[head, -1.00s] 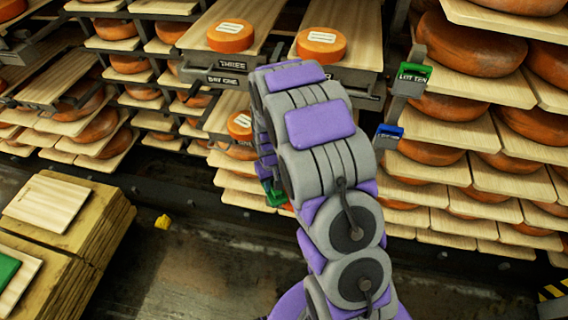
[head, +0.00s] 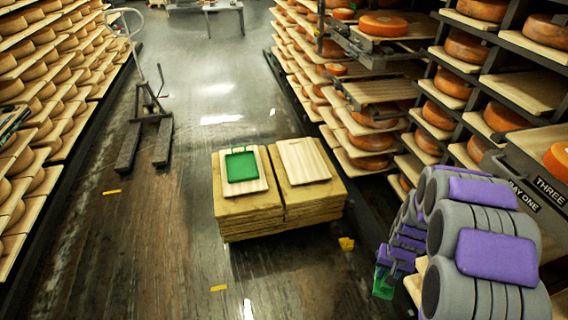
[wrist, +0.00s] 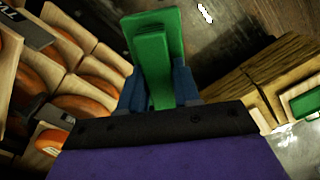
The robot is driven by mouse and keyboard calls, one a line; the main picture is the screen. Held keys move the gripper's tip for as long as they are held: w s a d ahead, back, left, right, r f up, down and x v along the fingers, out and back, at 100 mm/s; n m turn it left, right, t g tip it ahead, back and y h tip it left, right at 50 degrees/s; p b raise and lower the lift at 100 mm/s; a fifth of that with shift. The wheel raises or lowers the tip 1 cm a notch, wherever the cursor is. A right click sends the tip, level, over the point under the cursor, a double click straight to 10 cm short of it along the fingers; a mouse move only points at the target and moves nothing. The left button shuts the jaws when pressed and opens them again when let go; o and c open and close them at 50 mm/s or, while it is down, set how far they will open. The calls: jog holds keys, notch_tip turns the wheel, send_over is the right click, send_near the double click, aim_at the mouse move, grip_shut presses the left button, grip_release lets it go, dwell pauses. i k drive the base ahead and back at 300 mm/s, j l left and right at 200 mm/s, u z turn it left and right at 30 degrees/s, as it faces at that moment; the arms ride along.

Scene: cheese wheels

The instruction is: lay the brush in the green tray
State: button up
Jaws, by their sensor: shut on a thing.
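My gripper (head: 388,266) is at the lower right of the head view, beside the shelving. It is shut on a green brush (head: 383,284), which also shows in the wrist view (wrist: 155,45), upright between the blue fingers (wrist: 186,85). The bristles cannot be made out. The green tray (head: 242,166) lies on a pale board on the left stack in the middle of the head view, and looks empty. My gripper and the brush are to its right, clear of it. A part of the tray shows at the right edge of the wrist view (wrist: 306,104).
The stacks (head: 252,222) stand on the aisle floor; the right one carries a bare pale board (head: 303,161). Cheese shelves (head: 490,80) line the right and left sides. A hand truck (head: 150,115) stands back left. A yellow scrap (head: 346,243) lies on the floor.

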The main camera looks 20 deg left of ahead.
aim_at(237, 170)
jog(key=i+j+u, duration=0.35)
jog(key=i+j, duration=0.2)
jog(key=j, duration=0.15)
jog(key=i+j+u, duration=0.35)
jog(key=i+j, duration=0.55)
jog(key=i, duration=0.15)
jog(key=i+j, duration=0.35)
jog(key=i, duration=0.2)
jog(key=i+j, duration=0.35)
jog(key=i, duration=0.15)
jog(key=u, duration=0.05)
